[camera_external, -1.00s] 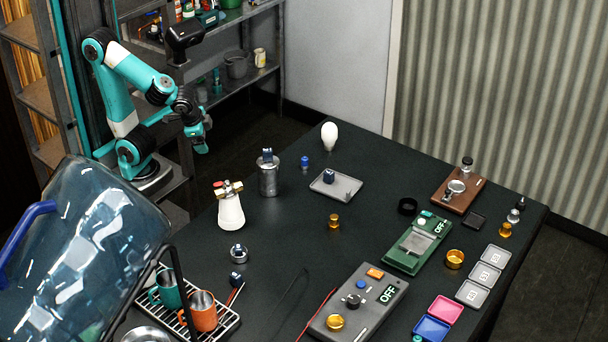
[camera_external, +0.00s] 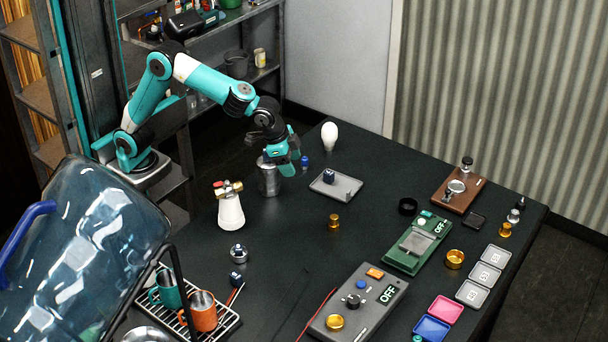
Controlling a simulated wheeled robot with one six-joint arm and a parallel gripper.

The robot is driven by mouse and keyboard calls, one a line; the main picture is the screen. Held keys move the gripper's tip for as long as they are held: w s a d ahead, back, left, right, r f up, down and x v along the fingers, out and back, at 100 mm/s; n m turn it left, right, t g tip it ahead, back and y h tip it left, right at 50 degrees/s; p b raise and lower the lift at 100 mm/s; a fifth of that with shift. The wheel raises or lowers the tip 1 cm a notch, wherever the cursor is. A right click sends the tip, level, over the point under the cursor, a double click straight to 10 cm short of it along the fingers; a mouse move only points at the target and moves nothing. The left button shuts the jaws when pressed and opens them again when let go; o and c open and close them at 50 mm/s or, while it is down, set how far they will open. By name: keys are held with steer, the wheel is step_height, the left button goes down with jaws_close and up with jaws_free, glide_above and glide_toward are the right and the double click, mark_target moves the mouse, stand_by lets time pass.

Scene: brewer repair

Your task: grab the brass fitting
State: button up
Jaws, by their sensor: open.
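A small brass fitting (camera_external: 334,220) stands upright on the dark table, near the middle, with clear table around it. Other brass-coloured pieces are a ring-like cup (camera_external: 455,259) and a small knob (camera_external: 505,230) at the right, and a round piece (camera_external: 335,321) on the grey control box. My gripper (camera_external: 293,166) is open and empty. It hangs pointing down over the back left of the table, beside the metal canister, up and to the left of the brass fitting.
The metal canister (camera_external: 268,180), a small blue piece (camera_external: 305,161), a grey tray (camera_external: 350,192) with a dark blue block and a white bulb (camera_external: 330,136) are near my gripper. A white burner bottle (camera_external: 230,210) stands left. The green scale (camera_external: 400,262) is right.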

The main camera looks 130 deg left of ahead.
glide_toward(332, 217)
steer(key=shift+m+t, duration=0.3)
steer(key=p+x, duration=0.1)
steer(key=x, duration=0.1)
steer(key=p+x, duration=0.2)
steer(key=x, duration=0.1)
steer(key=shift+s+a+f, duration=0.15)
steer(key=shift+s+f, duration=0.05)
steer(key=shift+p+x, duration=1.15)
steer(key=shift+x, duration=1.7)
steer(key=c, duration=1)
